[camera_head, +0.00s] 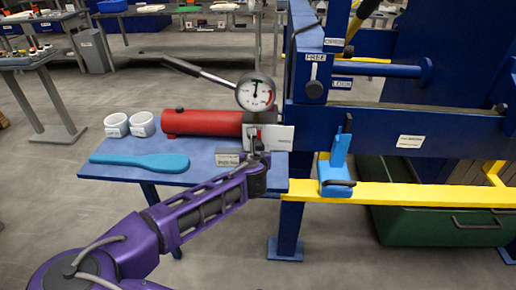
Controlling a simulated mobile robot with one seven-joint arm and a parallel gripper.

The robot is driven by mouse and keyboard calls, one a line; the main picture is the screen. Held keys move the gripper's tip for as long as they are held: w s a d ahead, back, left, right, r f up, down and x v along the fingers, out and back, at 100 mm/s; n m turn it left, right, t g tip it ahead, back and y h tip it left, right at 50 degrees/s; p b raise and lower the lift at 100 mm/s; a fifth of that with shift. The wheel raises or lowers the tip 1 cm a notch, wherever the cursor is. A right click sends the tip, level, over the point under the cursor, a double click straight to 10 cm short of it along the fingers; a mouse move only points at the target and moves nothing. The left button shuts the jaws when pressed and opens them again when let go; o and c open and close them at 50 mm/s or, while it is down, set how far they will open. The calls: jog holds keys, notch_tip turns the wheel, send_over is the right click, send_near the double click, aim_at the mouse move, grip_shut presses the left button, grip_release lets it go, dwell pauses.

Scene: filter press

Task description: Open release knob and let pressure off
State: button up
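A red hand-pump cylinder (202,123) lies on the blue side shelf, with a dark block at its right end. A round pressure gauge (255,92) with a white and red face stands above that end; its needle points about straight up. My gripper (257,143) is at the pump's right end, in front of a white label plate (281,138). A small red part shows right beside the fingers; I cannot tell if it is the release knob or if the fingers touch it. The fingers are small and dark, and their gap is not clear.
The blue shelf (112,172) also holds two white cups (143,124), a light-blue paddle (150,161) and a small grey label block (228,157). The pump lever (213,78) slants above. The blue press frame (420,124), a FREE/LOCK lever (314,75) and a yellow rail (425,194) stand to the right.

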grip_shut()
jog(key=shift+d+m, duration=0.1)
jog(key=shift+m, duration=0.2)
jog(key=m+y, duration=0.2)
jog(key=shift+d+f+m+b, duration=0.1)
jog(key=shift+d+m+b, duration=0.1)
jog(key=shift+m+b, duration=0.15)
jog(key=shift+d+f+m+t+y+b, duration=0.1)
jog(key=shift+m+t+y+b, duration=0.2)
jog(key=shift+m+y+b, duration=0.7)
jog(key=m+t+y+b, duration=0.1)
jog(key=m, duration=0.2)
jog(key=shift+d+m, duration=0.15)
jog(key=shift+m, duration=0.2)
jog(key=shift+f+m+t+y, duration=0.15)
jog(key=shift+m+t+y, duration=0.5)
jog(key=shift+m, duration=0.85)
